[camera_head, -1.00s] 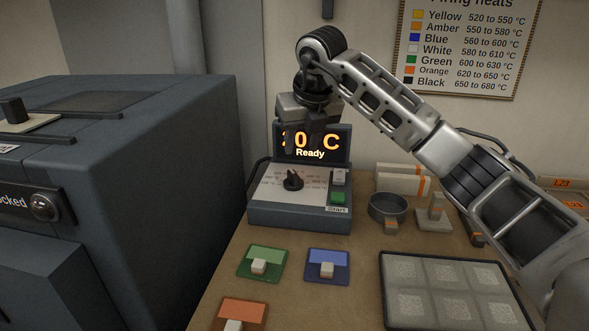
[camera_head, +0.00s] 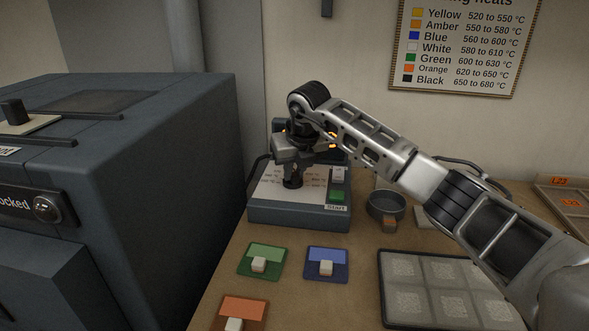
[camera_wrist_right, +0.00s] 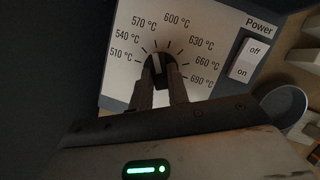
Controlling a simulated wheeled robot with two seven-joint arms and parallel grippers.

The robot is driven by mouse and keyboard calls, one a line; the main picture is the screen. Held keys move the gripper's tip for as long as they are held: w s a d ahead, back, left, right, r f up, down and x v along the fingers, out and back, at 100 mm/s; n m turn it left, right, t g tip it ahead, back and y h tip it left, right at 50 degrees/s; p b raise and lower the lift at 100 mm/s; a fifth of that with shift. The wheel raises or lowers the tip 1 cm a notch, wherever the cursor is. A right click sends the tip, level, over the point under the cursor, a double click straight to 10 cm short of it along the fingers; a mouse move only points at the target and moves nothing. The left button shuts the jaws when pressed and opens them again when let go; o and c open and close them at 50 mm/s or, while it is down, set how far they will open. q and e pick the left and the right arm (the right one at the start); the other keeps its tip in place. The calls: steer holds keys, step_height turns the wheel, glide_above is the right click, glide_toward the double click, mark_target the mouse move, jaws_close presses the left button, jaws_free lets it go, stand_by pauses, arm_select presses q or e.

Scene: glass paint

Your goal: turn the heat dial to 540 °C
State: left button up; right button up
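The heat dial (camera_wrist_right: 160,68) is a black knob with a pale pointer line on a white panel marked 510 to 690 °C. In the wrist view its line points upward, roughly toward the gap between 570 and 600; the exact value is hard to read. My right gripper (camera_wrist_right: 162,82) has one finger on each side of the knob, close in against it. In the head view the right gripper (camera_head: 293,176) is down at the dial of the blue-grey controller (camera_head: 300,214) and covers most of the display. My left gripper is out of view.
The power switch (camera_wrist_right: 248,60) and a green Start button (camera_head: 337,195) sit right of the dial. A kiln (camera_head: 150,150) stands left. Colour cards (camera_head: 326,251), a round dish (camera_head: 387,205) and a tray (camera_head: 395,318) lie on the table.

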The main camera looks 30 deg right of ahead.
jaws_close()
steer(key=shift+w+d+r+n+y, duration=0.15)
steer(key=shift+n+y, duration=0.45)
steer(key=shift+n, duration=0.85)
steer(key=shift+s+d+f+n+y, duration=0.1)
steer(key=shift+n+y, duration=0.5)
steer(key=shift+n, duration=0.85)
steer(key=o, duration=0.6)
jaws_free()
steer(key=b+v, duration=0.1)
steer(key=v, duration=1.5)
steer(key=shift+w+r, duration=0.1)
steer(key=shift+w, duration=0.1)
